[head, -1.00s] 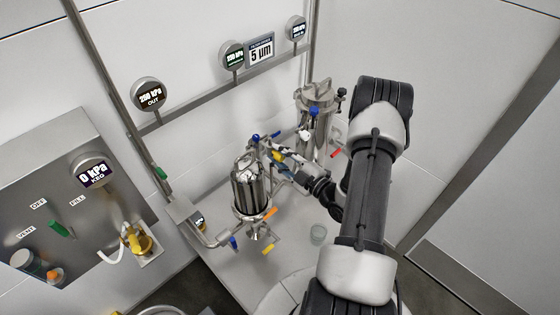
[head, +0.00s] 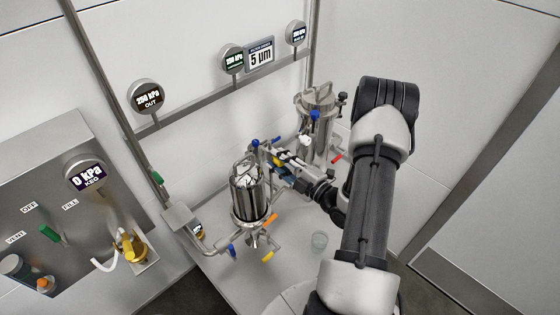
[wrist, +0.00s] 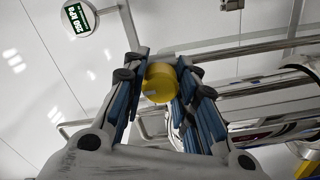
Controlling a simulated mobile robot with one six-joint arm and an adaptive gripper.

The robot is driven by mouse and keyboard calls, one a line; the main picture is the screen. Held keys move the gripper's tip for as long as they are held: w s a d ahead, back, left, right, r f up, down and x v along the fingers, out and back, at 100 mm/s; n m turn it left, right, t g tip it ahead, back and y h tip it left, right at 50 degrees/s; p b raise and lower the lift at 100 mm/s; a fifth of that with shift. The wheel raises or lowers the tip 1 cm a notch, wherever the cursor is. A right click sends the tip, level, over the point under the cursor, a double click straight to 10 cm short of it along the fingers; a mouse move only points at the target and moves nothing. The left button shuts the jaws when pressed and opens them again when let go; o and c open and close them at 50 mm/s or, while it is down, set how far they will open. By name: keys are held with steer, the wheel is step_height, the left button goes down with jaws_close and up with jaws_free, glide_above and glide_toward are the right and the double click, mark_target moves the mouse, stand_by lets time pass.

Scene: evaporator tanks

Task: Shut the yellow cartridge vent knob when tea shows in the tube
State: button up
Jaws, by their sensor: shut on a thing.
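A second steel housing (head: 317,125) stands behind my gripper. Blue, orange and yellow valve handles (head: 268,256) project around the front housing. The keg panel (head: 60,215) is at left.

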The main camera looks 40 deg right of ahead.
steer(key=o, duration=1.1)
steer(key=s, duration=0.4)
steer(key=s+d, duration=0.1)
steer(key=s, duration=0.7)
steer(key=shift+d, duration=0.35)
steer(key=shift+w, duration=0.1)
